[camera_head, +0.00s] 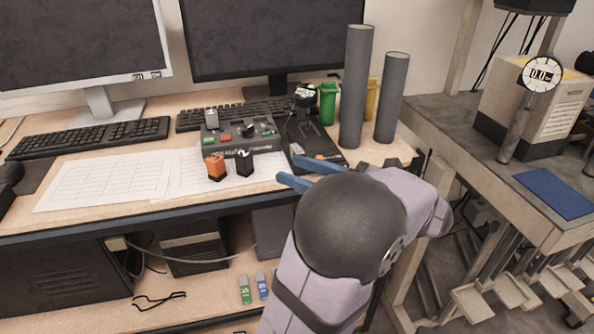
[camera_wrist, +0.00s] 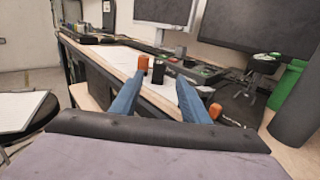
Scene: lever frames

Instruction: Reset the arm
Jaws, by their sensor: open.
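My gripper (camera_head: 302,172) shows at the front edge of the desk, its blue fingers pointing left over the desk top. In the wrist view my gripper (camera_wrist: 158,98) has its two blue fingers spread apart with nothing between them. My dark round wrist joint and pale arm links cover the desk's front right part in the head view. A control box (camera_head: 238,131) with buttons and a knob stands beyond the fingers. An orange-topped block (camera_head: 215,167) and a black block (camera_head: 244,162) stand in front of it.
Two tall grey cylinders (camera_head: 354,90) stand at the desk's right, near a green bin (camera_head: 328,103). Monitors and keyboards (camera_head: 90,137) fill the back. Paper sheets (camera_head: 105,180) lie flat at left. A side bench (camera_head: 440,120) with a gauge (camera_head: 541,74) stands at right.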

